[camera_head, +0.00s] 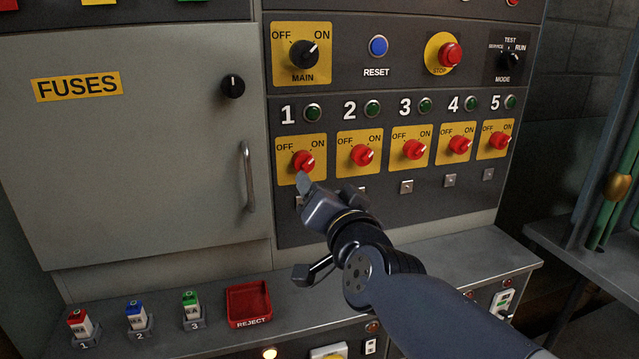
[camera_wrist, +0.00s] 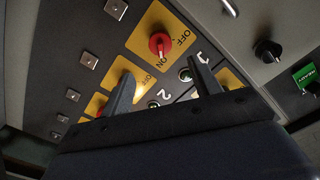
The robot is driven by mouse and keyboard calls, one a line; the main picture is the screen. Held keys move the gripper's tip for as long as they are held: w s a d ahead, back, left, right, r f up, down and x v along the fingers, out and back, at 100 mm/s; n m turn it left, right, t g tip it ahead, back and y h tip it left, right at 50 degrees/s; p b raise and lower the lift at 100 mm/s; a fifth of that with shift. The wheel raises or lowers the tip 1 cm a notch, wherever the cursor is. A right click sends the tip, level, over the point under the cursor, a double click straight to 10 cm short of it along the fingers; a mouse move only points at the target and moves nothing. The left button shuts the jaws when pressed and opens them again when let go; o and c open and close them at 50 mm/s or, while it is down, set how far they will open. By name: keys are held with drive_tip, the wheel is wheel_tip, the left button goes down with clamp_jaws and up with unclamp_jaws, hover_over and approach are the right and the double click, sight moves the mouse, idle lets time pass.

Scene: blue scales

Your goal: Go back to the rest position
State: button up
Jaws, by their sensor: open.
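My gripper (camera_head: 305,186) is in front of the lower left of the switch panel, just below the red knob 1 (camera_head: 303,161). In the wrist view its two fingers (camera_wrist: 163,85) stand apart with nothing between them. Knob 1 (camera_wrist: 159,43) shows beyond the fingertips, apart from them, its white mark toward ON. In the head view one fingertip is clear; the other is hard to make out. My arm reaches in from the lower right and hides part of the panel's lower edge.
A grey ledge (camera_head: 225,290) below carries several coloured fuses (camera_head: 137,316) and a red reject tray (camera_head: 248,302). The fuse door (camera_head: 140,180) with its handle (camera_head: 247,176) is shut at left. A shelf with green and brass parts (camera_head: 617,187) stands at right.

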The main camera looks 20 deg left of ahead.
sight(306, 166)
idle(0.3)
drive_tip(key=b+x, duration=0.1)
drive_tip(key=x, duration=1)
drive_tip(key=shift+s+r, duration=0.1)
